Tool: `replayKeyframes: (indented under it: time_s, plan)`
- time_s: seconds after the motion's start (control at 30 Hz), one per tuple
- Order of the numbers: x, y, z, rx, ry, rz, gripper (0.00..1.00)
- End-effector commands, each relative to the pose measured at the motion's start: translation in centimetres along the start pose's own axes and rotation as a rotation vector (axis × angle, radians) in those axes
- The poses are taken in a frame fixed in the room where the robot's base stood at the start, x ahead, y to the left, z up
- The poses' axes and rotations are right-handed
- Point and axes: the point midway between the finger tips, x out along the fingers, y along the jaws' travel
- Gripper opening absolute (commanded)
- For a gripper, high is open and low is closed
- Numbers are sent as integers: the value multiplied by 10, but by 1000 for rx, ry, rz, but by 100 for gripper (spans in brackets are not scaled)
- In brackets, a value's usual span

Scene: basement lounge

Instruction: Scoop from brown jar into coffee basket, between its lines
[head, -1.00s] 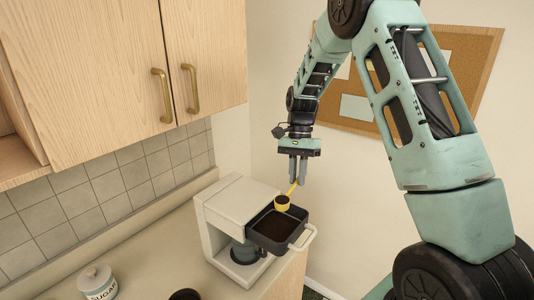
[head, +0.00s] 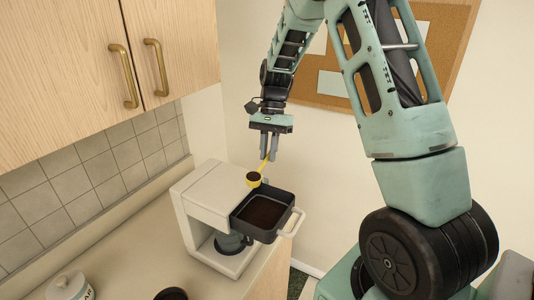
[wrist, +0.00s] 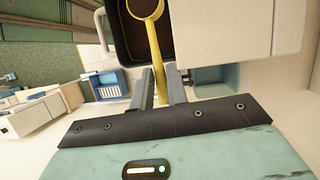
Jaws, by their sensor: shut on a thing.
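My gripper (head: 268,157) is shut on the handle of a yellow scoop (head: 253,180). The scoop's bowl holds dark brown grounds and is roughly upright, above the back-left edge of the black coffee basket, beside the machine. The basket (head: 287,199) sticks out of the white coffee machine (head: 207,192) and has dark grounds across its bottom. Its lines cannot be made out. In the wrist view the yellow scoop (wrist: 157,45) runs up from between my fingers (wrist: 159,88), its bowl over the basket (wrist: 116,33). A dark round jar (head: 171,294), likely the brown one, is cut off at the bottom edge.
A white sugar jar (head: 68,288) stands on the counter (head: 130,262) at lower left. Wooden cupboards (head: 80,50) hang above the counter at left. A pale basket handle (head: 292,224) juts out to the right.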

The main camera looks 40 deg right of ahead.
Motion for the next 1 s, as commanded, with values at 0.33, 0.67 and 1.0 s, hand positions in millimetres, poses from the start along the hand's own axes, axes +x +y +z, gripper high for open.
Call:
replayKeyframes:
  time_s: [0.33,0.67,1.0]
  plan:
    - [19,6,-7,-76,11,-183,0]
    - [29,10,-10,-139,16,-325,0]
    - [37,14,-14,-196,24,-458,0]
